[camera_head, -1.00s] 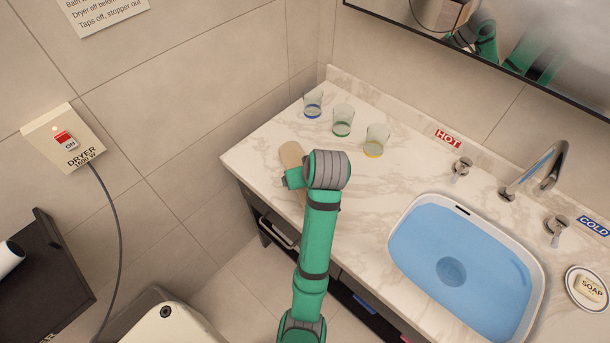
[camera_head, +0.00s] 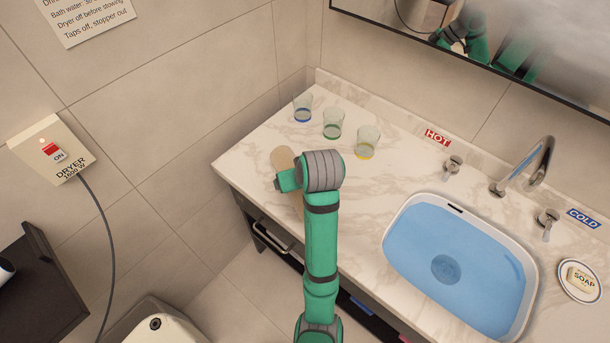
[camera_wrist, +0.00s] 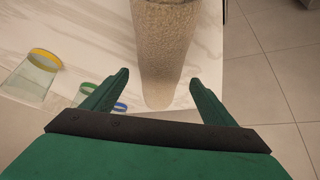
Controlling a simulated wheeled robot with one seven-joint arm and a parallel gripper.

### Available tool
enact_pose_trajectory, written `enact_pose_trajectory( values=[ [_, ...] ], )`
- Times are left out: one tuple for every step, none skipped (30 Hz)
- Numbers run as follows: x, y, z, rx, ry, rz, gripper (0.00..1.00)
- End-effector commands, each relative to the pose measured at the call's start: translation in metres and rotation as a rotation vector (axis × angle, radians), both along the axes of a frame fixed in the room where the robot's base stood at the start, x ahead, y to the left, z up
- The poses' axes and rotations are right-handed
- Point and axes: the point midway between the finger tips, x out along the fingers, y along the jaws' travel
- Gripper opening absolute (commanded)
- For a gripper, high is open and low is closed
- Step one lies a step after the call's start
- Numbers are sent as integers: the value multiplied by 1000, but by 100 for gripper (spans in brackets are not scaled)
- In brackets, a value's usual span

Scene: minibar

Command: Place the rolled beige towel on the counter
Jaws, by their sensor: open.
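The rolled beige towel (camera_head: 283,158) lies on the marble counter (camera_head: 250,160) near its left front edge, partly hidden behind my arm in the head view. In the wrist view the towel (camera_wrist: 165,45) is a textured roll running from the top edge down to between my fingers. My gripper (camera_wrist: 158,85) is open, with one green finger on each side of the towel's near end and a visible gap at both sides. In the head view my fingers are mostly hidden by my wrist.
Three glasses stand at the back left of the counter, with blue (camera_head: 302,112), green (camera_head: 332,127) and yellow (camera_head: 366,145) bands. A sink with blue water (camera_head: 440,250), a tap (camera_head: 530,165) and a soap dish (camera_head: 580,281) are to the right.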

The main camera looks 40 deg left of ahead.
Motion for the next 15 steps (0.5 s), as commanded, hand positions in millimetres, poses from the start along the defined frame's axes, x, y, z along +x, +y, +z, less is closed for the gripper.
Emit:
enact_pose_trajectory(
  values=[
    [1,-3,1,-2,0,-4,79],
    [0,-4,1,-3,1,-4,79],
    [-1,-5,1,-5,1,-5,79],
    [-1,-5,2,-5,2,-3,79],
    [-1,-5,4,-2,-1,-4,79],
    [-1,-5,7,0,-3,-4,79],
    [0,-5,8,2,-5,-4,79],
    [0,-5,10,3,-6,-4,79],
    [0,-5,12,5,-6,-4,79],
    [-1,-5,13,6,-8,-2,79],
    [-1,-5,14,6,-8,-2,79],
    [-1,-5,15,6,-8,-2,79],
    [-2,-5,16,7,-8,-1,79],
    [-2,-5,17,7,-9,0,79],
    [-3,-6,18,6,-9,0,79]
  ],
)
